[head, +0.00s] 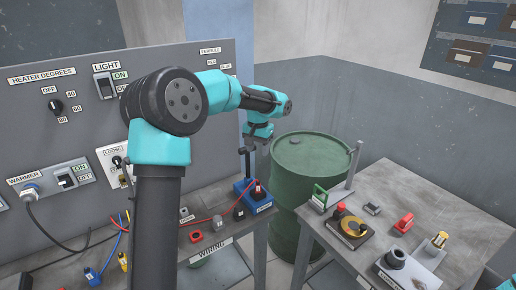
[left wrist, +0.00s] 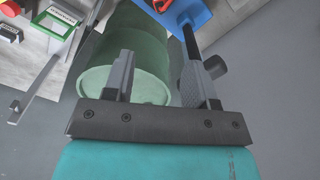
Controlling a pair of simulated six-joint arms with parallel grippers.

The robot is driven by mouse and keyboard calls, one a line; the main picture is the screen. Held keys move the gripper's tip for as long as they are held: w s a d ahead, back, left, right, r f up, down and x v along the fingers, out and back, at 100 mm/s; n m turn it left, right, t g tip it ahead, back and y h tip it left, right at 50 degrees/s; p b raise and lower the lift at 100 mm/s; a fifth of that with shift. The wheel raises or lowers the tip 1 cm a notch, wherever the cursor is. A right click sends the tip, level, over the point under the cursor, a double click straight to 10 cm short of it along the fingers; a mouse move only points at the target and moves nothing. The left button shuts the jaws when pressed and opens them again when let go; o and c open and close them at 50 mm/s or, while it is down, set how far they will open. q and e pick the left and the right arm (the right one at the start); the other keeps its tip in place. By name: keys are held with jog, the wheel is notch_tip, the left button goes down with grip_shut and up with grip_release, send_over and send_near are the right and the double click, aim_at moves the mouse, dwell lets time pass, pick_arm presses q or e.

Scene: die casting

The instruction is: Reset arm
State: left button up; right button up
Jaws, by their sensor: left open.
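My left arm reaches in from the left in the head view. Its teal and black wrist bends down over the back right of the wiring table. My left gripper (head: 256,142) is small and partly hidden there, just above a blue box with an upright black lever (head: 246,163). In the left wrist view, my left gripper (left wrist: 164,82) is open, its two grey fingers wide apart with nothing held between them. The black lever (left wrist: 188,45) runs down from the blue box (left wrist: 183,14) close to the right finger. I cannot tell whether they touch. My right gripper is not in view.
A green barrel (head: 305,165) stands right of my gripper and shows behind the fingers in the left wrist view (left wrist: 128,50). A right-hand table (head: 440,205) holds several small parts. A grey wall panel (head: 75,130) with switches stands at left. Cables cross the wiring table (head: 222,185).

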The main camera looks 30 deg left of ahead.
pick_arm(q)
jog(key=s+d+f+h, duration=0.1)
jog(key=s+d+f, duration=0.15)
jog(key=f, duration=0.55)
jog(key=s+d+f+h, duration=0.15)
jog(key=d+f, duration=0.25)
jog(key=f, duration=0.5)
jog(key=s+d+f, duration=0.3)
jog(key=d+f, duration=0.1)
jog(key=f, duration=0.4)
jog(key=s+d+f, duration=0.3)
jog(key=s+f, duration=0.4)
jog(key=s, duration=0.3)
jog(key=s+d+f+n+h, duration=0.1)
jog(key=s+d+f, duration=0.1)
jog(key=s+f, duration=0.5)
jog(key=s, duration=0.3)
jog(key=shift+s+d+f+t, duration=0.15)
jog(key=shift+s+d+t, duration=0.2)
jog(key=shift+d+t, duration=0.05)
